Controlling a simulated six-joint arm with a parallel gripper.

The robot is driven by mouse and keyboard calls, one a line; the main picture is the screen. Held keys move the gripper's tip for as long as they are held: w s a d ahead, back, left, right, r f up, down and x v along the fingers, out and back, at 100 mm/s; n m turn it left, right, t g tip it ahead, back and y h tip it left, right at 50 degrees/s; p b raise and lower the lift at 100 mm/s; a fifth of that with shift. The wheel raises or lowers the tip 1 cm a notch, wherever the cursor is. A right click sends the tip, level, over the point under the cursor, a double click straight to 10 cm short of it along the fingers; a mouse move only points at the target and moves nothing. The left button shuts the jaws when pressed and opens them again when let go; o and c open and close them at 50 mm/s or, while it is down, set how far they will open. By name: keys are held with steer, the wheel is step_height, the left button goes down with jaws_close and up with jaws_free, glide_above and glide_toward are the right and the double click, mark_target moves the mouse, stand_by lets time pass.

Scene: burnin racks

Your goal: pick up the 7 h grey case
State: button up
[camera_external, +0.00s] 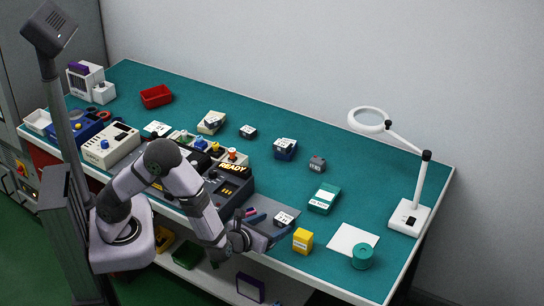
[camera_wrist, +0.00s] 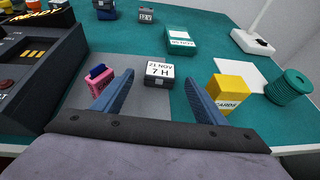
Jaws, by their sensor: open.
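The 7 h grey case (camera_wrist: 158,76) is a small dark grey box with a white top label reading "21 NOV 7 H". It stands upright on a grey mat (camera_wrist: 142,110) and also shows in the external view (camera_external: 284,219). My gripper (camera_external: 265,225) is low over the front of the bench, close to the case. Its two blue fingers are spread and empty. In the wrist view the case lies ahead between the fingertips of my gripper (camera_wrist: 158,85), with gaps visible on both sides.
A pink case (camera_wrist: 97,80) stands just left of the left finger. A yellow card box (camera_wrist: 231,91) stands just right of the right finger. Beyond are a teal box (camera_wrist: 181,42), a white sheet (camera_external: 352,239), a teal round stack (camera_external: 362,257) and a dark READY console (camera_external: 230,184).

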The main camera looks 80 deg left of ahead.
mark_target(282, 220)
steer(key=shift+p+x, duration=1)
steer(key=shift+x, duration=2.15)
steer(key=shift+d, duration=0.1)
steer(key=shift+c, duration=0.6)
steer(key=c, duration=1)
